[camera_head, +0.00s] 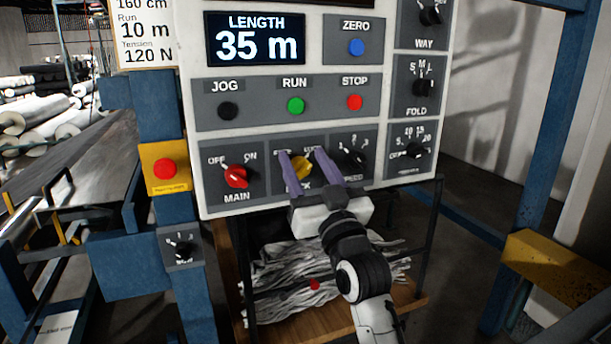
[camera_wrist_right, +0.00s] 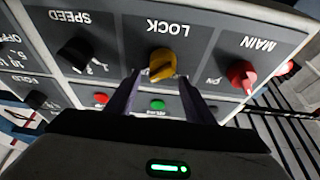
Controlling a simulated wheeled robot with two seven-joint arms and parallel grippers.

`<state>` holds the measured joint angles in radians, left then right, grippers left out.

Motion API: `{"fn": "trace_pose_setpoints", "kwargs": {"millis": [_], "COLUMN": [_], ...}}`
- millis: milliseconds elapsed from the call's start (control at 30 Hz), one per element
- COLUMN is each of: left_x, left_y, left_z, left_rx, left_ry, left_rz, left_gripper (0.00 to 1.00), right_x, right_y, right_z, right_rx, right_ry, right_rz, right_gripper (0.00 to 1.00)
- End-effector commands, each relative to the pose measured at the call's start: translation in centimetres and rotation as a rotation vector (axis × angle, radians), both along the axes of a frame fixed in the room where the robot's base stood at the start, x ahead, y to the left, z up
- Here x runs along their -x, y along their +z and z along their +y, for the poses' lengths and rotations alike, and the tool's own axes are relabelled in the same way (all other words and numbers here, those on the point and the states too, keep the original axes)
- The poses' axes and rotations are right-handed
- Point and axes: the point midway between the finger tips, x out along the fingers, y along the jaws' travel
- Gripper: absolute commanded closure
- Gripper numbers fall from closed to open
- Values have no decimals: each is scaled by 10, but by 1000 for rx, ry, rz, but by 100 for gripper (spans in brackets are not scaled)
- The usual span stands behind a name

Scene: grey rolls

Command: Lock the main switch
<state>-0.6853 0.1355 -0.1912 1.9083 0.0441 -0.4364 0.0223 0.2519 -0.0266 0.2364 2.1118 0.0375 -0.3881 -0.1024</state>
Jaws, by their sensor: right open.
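The control panel (camera_head: 318,78) fills the upper middle of the head view. The red MAIN knob (camera_head: 236,177) sits at its lower left, between OFF and ON marks. The yellow LOCK knob (camera_head: 302,168) is just right of it, partly hidden by my gripper. My right gripper (camera_head: 302,155) is open, with its two purple fingers on either side of the yellow knob. In the right wrist view the panel is upside down; the yellow LOCK knob (camera_wrist_right: 162,65) shows between and beyond the fingertips, and the red MAIN knob (camera_wrist_right: 242,75) is to the right. Contact is not visible. My left gripper is not in view.
The black SPEED knob (camera_head: 352,157) is close to the right of my gripper. A red emergency button (camera_head: 165,169) on a yellow box is at the left. Grey cloth (camera_head: 290,280) lies on a wooden shelf below. A yellow block (camera_head: 548,258) is at the right.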

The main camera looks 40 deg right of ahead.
Motion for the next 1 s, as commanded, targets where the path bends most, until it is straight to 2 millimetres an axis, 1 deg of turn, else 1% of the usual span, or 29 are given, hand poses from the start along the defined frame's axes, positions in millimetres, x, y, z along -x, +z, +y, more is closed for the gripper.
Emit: {"fn": "trace_pose_setpoints", "kwargs": {"millis": [33, 200, 300, 400, 533, 1000], "left_x": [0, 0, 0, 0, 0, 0], "left_y": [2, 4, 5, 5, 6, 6], "left_z": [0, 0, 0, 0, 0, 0], "left_rx": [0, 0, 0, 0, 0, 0], "left_ry": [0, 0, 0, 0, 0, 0], "left_rz": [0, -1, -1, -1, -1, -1], "left_gripper": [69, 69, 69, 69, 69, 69], "right_x": [0, 0, 0, 0, 0, 0], "right_y": [15, 47, 61, 68, 71, 71], "right_z": [0, 0, 0, 0, 0, 0], "right_rx": [2, 0, 1, 0, 0, -1], "right_ry": [0, 2, 1, 0, 0, 0], "right_rz": [-7, -6, -5, -2, 0, 0], "right_gripper": [52, 52, 52, 52, 52, 52]}}
